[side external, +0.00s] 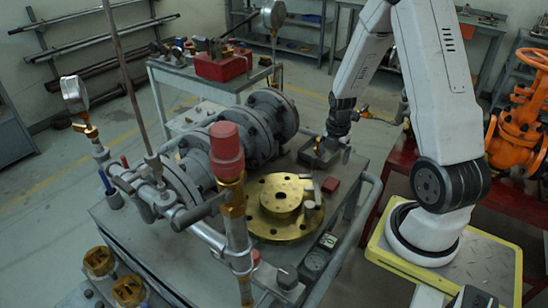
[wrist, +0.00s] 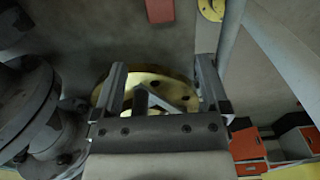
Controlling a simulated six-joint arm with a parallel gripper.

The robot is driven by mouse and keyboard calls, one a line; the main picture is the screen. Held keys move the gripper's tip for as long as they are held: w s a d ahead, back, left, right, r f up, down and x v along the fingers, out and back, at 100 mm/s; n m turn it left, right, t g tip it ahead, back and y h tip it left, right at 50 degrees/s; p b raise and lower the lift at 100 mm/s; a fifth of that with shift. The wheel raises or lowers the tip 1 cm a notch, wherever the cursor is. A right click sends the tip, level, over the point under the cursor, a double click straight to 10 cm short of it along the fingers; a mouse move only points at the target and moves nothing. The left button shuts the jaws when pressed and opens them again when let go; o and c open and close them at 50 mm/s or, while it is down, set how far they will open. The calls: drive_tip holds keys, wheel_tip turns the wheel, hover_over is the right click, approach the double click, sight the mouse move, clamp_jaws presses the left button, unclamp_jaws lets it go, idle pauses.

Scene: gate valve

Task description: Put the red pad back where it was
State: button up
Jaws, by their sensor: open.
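The red pad looks like a small dark-red block (side external: 331,184) lying on the grey bench top, just right of the brass flange (side external: 268,222) in the side view. A red block also shows at the top edge of the wrist view (wrist: 160,9), partly cut off. My gripper (side external: 332,153) is above the far part of the bench, behind the red block. In the wrist view its two fingers (wrist: 162,85) are spread apart, with nothing held between them. The brass flange (wrist: 178,82) shows behind the fingers, partly hidden by them.
A large grey valve body (side external: 262,125) stands left of the flange. A red-capped upright pipe (side external: 227,150) rises in front. A metal rail (side external: 358,215) runs along the bench's right edge. A strip of bare bench lies around the red block.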

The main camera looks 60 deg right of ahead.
drive_tip(key=a+r+m+t, duration=0.1)
drive_tip(key=a+r+m, duration=0.4)
drive_tip(key=a+m, duration=0.4)
drive_tip(key=a+r+m+t, duration=0.1)
drive_tip(key=a+r+m, duration=0.4)
drive_tip(key=a, duration=0.9)
drive_tip(key=shift+a+m+t, duration=0.3)
drive_tip(key=shift+m, duration=1.6)
drive_tip(key=shift+w, duration=0.15)
